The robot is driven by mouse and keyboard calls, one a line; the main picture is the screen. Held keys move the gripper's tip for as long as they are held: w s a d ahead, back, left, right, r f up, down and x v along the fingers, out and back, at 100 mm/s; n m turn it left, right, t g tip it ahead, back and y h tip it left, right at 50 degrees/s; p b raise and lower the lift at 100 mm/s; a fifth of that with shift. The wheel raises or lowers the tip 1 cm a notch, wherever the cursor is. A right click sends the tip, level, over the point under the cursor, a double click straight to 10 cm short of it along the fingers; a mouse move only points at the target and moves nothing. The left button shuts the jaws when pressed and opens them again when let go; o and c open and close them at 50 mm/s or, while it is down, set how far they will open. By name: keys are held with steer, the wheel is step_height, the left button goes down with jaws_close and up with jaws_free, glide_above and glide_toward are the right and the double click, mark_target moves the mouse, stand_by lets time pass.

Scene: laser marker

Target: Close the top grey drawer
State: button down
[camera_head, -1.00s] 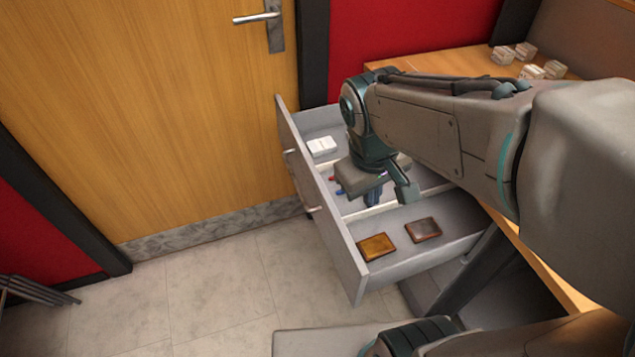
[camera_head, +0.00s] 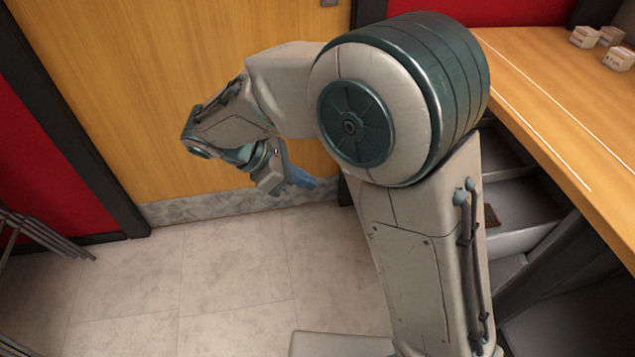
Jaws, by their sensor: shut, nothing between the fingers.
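The grey drawer (camera_head: 520,190) is open under the wooden desk on the right. Only part of its inside shows, with a divider and a brown block (camera_head: 490,215) in it. My arm hides its front panel and handles, so how far it stands out cannot be told. My gripper (camera_head: 306,182) is shut and empty, left of the drawer and in front of the door. Its blue fingers point right, towards the side where the drawer front is hidden. I see no contact.
The wooden desk (camera_head: 545,85) has several small white boxes (camera_head: 600,42) at its far right. A wooden door (camera_head: 180,90) stands behind my gripper.

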steer(key=w+d+f+b, duration=0.2)
steer(key=d+f, duration=0.3)
steer(key=d, duration=0.4)
steer(key=shift+w+d+f+b, duration=0.2)
steer(key=shift+w+f+b, duration=0.15)
steer(key=shift+b, duration=0.1)
